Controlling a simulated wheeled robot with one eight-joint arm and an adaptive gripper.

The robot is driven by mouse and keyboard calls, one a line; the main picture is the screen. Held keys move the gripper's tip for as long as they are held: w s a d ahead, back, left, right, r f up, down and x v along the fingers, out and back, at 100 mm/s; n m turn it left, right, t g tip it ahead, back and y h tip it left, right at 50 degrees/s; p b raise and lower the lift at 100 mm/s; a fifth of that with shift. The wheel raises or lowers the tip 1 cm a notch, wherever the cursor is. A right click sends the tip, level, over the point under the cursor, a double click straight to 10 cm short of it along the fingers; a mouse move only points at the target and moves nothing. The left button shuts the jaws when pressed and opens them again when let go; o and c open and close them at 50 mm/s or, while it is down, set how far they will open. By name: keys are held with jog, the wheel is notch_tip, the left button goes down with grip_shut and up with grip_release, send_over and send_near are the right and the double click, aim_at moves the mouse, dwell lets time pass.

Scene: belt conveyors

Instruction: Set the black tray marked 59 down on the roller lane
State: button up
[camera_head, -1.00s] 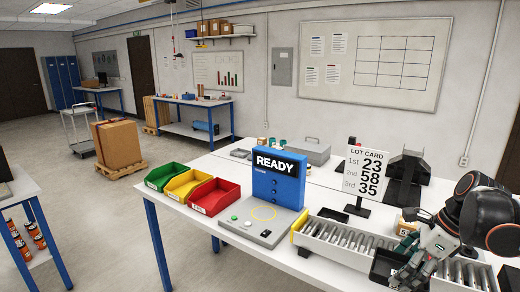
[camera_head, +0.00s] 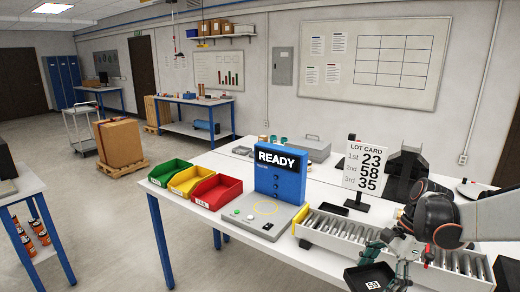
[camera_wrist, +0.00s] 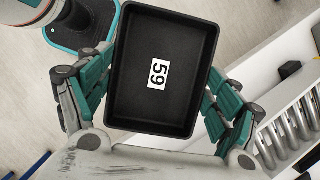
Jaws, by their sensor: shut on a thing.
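The black tray marked 59 (camera_head: 356,274) is at the bottom edge of the head view, in front of the roller lane and apart from it. In the wrist view the tray (camera_wrist: 160,112) fills the middle, with its white 59 label facing the camera. My gripper (camera_head: 387,258) is shut on the tray; in the wrist view its teal fingers (camera_wrist: 162,75) flank both sides. The roller lane (camera_head: 345,233) runs along the table's front, right of the READY device. Its rollers (camera_wrist: 285,128) also show at right in the wrist view. My arm covers part of the lane.
The blue READY device (camera_head: 279,185) stands at the lane's left end. Green, yellow and red bins (camera_head: 215,193) sit further left. A lot card (camera_head: 365,168) reading 23, 58, 35 stands behind the lane. The lane's visible left rollers look clear.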

aim_at(354, 289)
jog(key=w+a+f+n+g+h, duration=0.1)
jog(key=a+f+n+g+h, duration=0.1)
jog(key=a+f+n, duration=0.3)
jog(key=w+a+f+n+g+h+b, duration=0.1)
jog(key=a+f+n+h, duration=0.1)
jog(key=a+f+n, duration=0.3)
notch_tip(354, 289, down, 4)
jog(key=n, duration=0.6)
jog(key=shift+f+g+h, duration=0.15)
jog(key=shift+g+h, duration=0.15)
jog(key=shift+g, duration=0.1)
